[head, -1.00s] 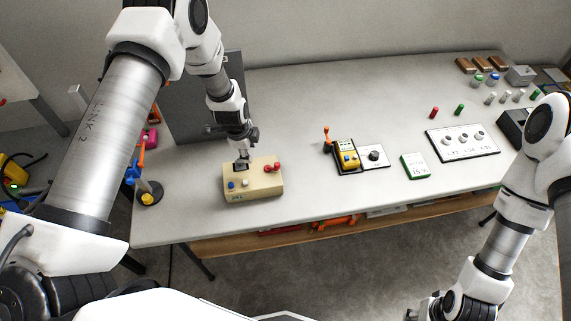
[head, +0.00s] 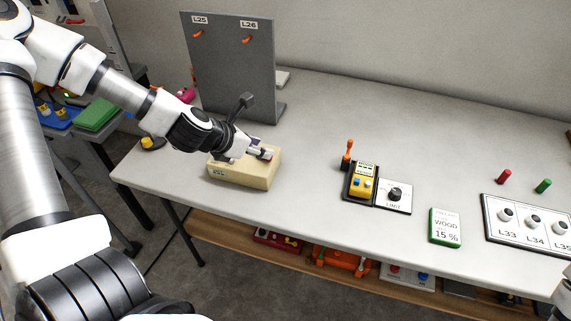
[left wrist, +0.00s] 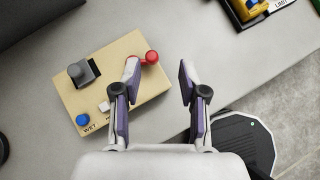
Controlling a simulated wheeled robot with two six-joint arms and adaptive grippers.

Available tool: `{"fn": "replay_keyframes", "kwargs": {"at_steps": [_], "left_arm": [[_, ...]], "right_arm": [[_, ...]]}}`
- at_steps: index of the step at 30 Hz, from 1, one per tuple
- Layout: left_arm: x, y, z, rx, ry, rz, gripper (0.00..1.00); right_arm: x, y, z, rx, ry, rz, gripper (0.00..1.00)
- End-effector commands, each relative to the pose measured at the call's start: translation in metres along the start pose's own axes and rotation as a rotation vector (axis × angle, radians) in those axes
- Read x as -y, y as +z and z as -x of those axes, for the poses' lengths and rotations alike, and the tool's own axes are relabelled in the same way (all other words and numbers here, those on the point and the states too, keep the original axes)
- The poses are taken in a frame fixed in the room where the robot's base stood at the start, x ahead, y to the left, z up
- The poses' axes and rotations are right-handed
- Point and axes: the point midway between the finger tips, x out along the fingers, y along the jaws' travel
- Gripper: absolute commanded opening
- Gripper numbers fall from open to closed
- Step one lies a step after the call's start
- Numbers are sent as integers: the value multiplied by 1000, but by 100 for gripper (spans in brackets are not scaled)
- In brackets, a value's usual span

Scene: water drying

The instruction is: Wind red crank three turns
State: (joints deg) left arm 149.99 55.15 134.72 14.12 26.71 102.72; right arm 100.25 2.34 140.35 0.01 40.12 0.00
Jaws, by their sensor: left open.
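A beige box (head: 245,174) stands near the front left of the table. It also shows in the left wrist view (left wrist: 95,72). Its red crank (left wrist: 151,57) is at the box's right end, with a red ball knob showing; the left finger partly hides the rest. My right gripper is out of view.
On the box are a blue button (left wrist: 83,119), a white button (left wrist: 104,106) and a grey switch (left wrist: 82,71). A grey upright panel (head: 230,60) stands behind. A yellow meter (head: 363,181) and a green-edged card (head: 445,227) lie to the right. The table between is clear.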

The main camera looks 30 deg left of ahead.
Motion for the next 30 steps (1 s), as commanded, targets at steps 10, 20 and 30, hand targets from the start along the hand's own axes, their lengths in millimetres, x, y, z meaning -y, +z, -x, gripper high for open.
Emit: {"fn": "replay_keyframes", "kwargs": {"at_steps": [10,20,30], "left_arm": [[0,-6,-53,-3,3,0,42],[0,0,-78,-1,0,8,42],[0,0,-77,-1,0,9,0]], "right_arm": [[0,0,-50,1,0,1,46],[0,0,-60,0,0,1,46],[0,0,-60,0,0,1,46]]}}
